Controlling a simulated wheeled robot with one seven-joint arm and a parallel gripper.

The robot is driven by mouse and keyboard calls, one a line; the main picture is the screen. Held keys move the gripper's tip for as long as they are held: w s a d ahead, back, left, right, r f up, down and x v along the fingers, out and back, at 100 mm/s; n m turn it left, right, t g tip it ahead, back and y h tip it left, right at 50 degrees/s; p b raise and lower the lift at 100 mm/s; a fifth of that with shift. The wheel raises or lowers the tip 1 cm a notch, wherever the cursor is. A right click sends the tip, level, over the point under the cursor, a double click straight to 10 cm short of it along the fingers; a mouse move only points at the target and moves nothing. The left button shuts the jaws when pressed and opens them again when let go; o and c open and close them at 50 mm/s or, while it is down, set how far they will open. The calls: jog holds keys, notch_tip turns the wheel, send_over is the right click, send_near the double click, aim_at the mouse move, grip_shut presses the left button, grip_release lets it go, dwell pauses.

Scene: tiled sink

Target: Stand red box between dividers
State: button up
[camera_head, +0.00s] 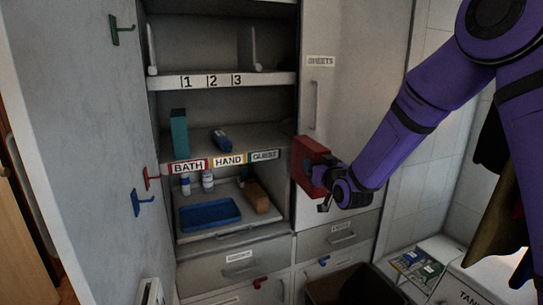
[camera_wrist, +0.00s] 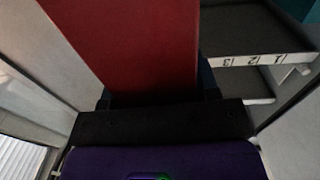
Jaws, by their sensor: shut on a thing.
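The red box (camera_head: 312,162) is held by my gripper (camera_head: 332,184), in front of the tall closed cupboard door and right of the open shelves. In the wrist view the red box (camera_wrist: 140,45) fills the upper middle, with my gripper (camera_wrist: 158,97) shut on it. Two thin white dividers, a left one (camera_head: 152,52) and a right one (camera_head: 254,50), stand on the shelf labelled 1 2 3 (camera_head: 223,80). The space between them looks empty. This shelf edge shows upside down in the wrist view (camera_wrist: 265,59). The box is lower than this shelf and apart from it.
Hooks (camera_head: 122,29) stick out from the left panel.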

jog(key=s+d+f+m+h, duration=0.1)
jog(key=s+d+f+h, duration=0.1)
jog(key=d+f, duration=0.6)
jog(key=s+d+f+m+h, duration=0.2)
jog(key=d+f, duration=0.7)
jog(key=f, duration=0.5)
jog(key=shift+s+f+m+t+h, duration=0.3)
jog(key=shift+s+t+h, duration=0.1)
jog(key=shift+s+h, duration=0.45)
jog(key=shift+d, duration=0.2)
